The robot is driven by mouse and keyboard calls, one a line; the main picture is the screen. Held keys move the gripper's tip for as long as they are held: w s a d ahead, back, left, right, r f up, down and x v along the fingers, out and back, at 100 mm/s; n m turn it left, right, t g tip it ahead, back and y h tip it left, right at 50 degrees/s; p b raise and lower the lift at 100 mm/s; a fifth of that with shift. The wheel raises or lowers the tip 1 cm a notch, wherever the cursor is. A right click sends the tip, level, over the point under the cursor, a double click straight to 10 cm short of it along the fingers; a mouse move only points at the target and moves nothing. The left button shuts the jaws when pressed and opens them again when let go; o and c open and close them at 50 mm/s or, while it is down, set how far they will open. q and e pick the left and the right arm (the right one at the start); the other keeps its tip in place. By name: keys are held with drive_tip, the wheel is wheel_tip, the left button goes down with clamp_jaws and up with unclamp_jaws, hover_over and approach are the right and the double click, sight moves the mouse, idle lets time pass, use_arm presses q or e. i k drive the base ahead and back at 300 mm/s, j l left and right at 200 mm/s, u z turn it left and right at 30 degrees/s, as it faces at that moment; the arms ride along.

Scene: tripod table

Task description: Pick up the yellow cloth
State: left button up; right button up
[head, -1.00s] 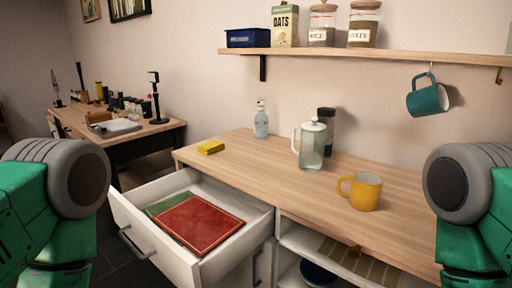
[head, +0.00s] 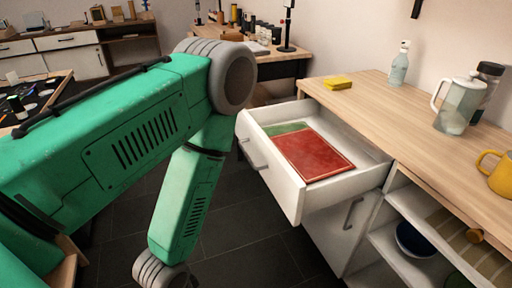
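A small yellow block-like piece (head: 338,83), which looks like the folded yellow cloth, lies on the wooden counter (head: 400,100) near its left end, just behind the open drawer. It lies flat with nothing on it. My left arm crosses the left half of the head view, bent downward at the elbow. Its gripper is below the picture and hidden, well to the left of and lower than the yellow piece. My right arm and gripper are not in view.
The white drawer (head: 273,182) is pulled out, with red and green flat pieces (head: 312,153) inside. A spray bottle (head: 399,66), glass pitcher (head: 457,106), dark jar (head: 487,88) and yellow mug (head: 497,176) stand on the counter. The counter around the yellow piece is clear.

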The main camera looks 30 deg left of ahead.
sight(337, 84)
drive_tip(key=i+j+z, duration=0.1)
drive_tip(key=j+z, duration=0.25)
drive_tip(key=i+j+z, duration=0.1)
drive_tip(key=z, duration=0.3)
drive_tip(key=j+z, duration=0.45)
drive_tip(key=j, duration=0.85)
drive_tip(key=j+z, duration=0.15)
drive_tip(key=j, duration=0.75)
drive_tip(key=j+z, duration=0.1)
drive_tip(key=j, duration=0.85)
drive_tip(key=k+j+z, duration=0.1)
drive_tip(key=j, duration=0.8)
